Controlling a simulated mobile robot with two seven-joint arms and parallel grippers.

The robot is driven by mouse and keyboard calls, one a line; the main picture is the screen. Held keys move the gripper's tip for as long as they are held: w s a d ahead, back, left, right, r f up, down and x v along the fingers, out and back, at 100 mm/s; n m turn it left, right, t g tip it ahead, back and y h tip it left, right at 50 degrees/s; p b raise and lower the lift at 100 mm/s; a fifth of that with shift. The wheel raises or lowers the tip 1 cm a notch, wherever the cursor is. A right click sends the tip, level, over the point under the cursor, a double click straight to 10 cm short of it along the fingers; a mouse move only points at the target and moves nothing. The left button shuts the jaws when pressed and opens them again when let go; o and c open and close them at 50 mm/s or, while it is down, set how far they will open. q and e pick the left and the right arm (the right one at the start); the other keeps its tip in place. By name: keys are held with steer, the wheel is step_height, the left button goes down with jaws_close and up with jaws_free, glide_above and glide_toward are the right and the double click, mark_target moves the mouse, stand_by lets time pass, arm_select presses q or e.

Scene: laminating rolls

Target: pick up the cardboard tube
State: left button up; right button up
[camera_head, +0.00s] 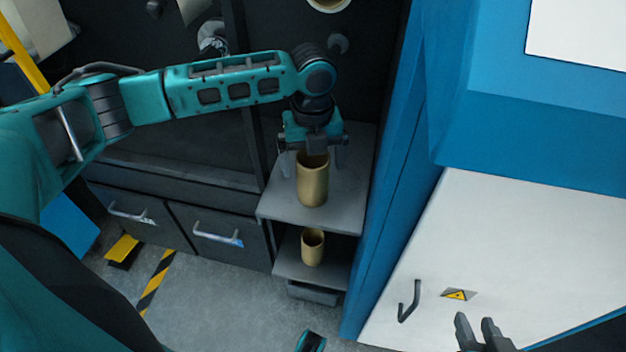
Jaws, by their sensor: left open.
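A tan cardboard tube (312,186) stands upright on the upper grey shelf (272,205). A second, shorter-looking tan tube (312,248) stands on the lower shelf (288,268). My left gripper (312,160) is open and points down at the upper tube's top. Its fingers show on either side of the rim, with a gap to the tube on each side; depth is hard to judge. The gripper body hides part of the tube's opening. My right gripper (476,333) is partly in view at the bottom, away from both tubes; its fingers look close together.
A blue cabinet wall (385,220) stands close to the right of the shelves. A white panel (510,260) with a handle (408,300) is farther right. Dark drawers (205,232) with handles are to the left. The grey floor (230,305) is mostly open.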

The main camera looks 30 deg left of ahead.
arm_select(q)
steer(key=shift+f, duration=0.35)
steer(key=shift+r, duration=0.1)
steer(key=c, duration=1.1)
steer(key=shift+o, duration=0.2)
